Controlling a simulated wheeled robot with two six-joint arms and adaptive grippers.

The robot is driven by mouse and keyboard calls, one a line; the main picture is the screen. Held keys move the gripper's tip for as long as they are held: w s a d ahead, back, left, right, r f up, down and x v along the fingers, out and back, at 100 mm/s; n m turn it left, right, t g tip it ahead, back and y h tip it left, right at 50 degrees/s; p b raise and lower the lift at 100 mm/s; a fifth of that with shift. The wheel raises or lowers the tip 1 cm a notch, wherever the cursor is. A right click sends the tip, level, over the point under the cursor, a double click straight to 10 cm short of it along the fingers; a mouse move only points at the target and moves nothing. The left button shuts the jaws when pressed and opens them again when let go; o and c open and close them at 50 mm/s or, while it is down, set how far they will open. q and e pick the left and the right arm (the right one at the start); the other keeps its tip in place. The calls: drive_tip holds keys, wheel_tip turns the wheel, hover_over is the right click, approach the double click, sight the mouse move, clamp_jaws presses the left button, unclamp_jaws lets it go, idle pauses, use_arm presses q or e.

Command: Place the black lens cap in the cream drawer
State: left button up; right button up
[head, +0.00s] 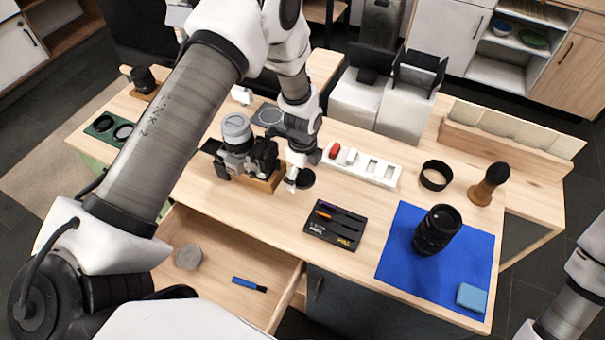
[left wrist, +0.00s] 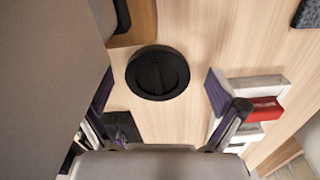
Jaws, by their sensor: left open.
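The black lens cap (left wrist: 157,72) lies flat on the wooden tabletop in the left wrist view, ahead of and between my left fingers. In the head view the cap (head: 306,179) shows partly beside my left gripper (head: 295,178), right of the camera. My left gripper is open and empty, with its fingers (left wrist: 163,112) apart on either side. The cream drawer (head: 215,268) is pulled out at the lower left, holding a grey round thing (head: 188,257) and a blue pen-like thing (head: 249,284). My right gripper is out of view.
A camera (head: 246,150) on a wooden block (head: 262,182) stands close left of the cap. A white holder with a red item (head: 362,163) is behind right. A black tool tray (head: 336,225) and a blue mat (head: 395,262) with a black lens (head: 437,230) lie further right.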

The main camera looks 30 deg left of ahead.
use_arm(q)
drive_tip(key=shift+s+d+r, duration=0.2)
drive_tip(key=c, duration=0.4)
drive_tip(key=shift+d+r, duration=0.1)
drive_tip(key=c, duration=0.5)
